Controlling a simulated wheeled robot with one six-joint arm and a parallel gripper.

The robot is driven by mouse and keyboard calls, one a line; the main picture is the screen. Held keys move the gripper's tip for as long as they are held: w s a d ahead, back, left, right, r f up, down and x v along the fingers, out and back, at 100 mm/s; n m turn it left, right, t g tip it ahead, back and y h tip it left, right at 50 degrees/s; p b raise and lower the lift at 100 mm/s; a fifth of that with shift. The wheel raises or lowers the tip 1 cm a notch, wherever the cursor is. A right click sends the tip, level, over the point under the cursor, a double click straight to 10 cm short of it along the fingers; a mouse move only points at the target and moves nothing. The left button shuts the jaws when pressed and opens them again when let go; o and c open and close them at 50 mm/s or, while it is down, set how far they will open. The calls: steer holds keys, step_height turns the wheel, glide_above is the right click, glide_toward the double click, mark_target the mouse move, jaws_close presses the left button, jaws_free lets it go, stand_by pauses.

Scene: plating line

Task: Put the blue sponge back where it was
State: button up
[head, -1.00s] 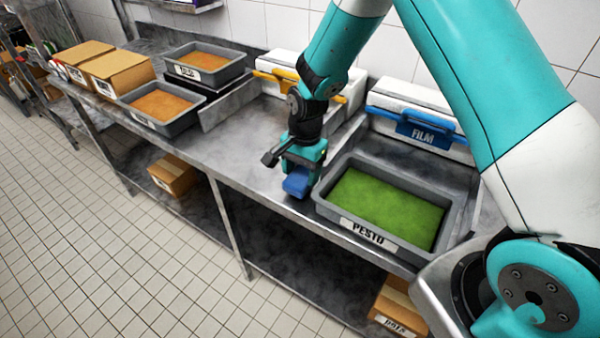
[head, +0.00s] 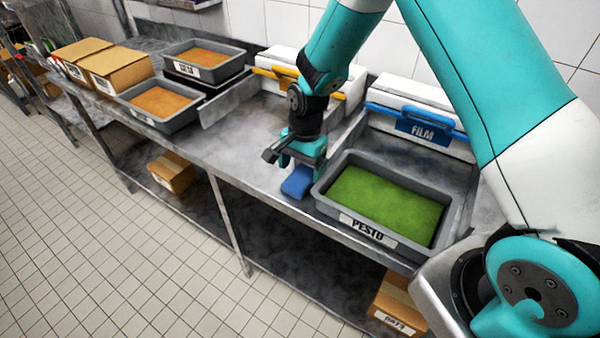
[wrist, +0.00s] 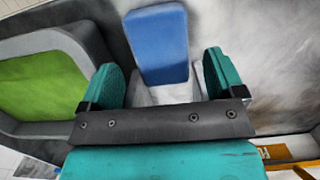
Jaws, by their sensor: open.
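The blue sponge (head: 297,182) lies on the steel counter, just left of the grey tray labelled PESTO (head: 318,190). My gripper (head: 303,165) is just above and behind the sponge. In the wrist view the sponge (wrist: 158,45) lies beyond the two teal fingertips of my gripper (wrist: 160,75). The fingers are spread wide and nothing is between them. The sponge seems to rest on the counter, clear of the fingers.
The PESTO tray of green sauce stands close on the right. A film dispenser with a blue FILM label (head: 424,133) is behind it. Two trays of orange sauce, one grey tray (head: 183,120) nearer, and cardboard boxes (head: 122,72) stand left. Counter left of the sponge is clear.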

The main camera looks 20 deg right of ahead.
mark_target(304, 173)
step_height(304, 173, up, 10)
steer(key=d+f+b, duration=0.1)
steer(key=b, duration=0.1)
steer(key=s+a+r+n+y, duration=0.1)
steer(key=s+a+r+n, duration=0.1)
steer(key=s+r+n, duration=0.2)
steer(key=s+a+r+n+y, duration=0.1)
steer(key=s+a+r+n, duration=0.1)
steer(key=s+r+n, duration=0.3)
steer(key=s+a+r+n+y, duration=0.1)
steer(key=s+r+n, duration=0.3)
steer(key=s+n, duration=0.5)
steer(key=s+a, duration=0.1)
steer(key=s, duration=0.6)
steer(key=shift+r+t, duration=0.4)
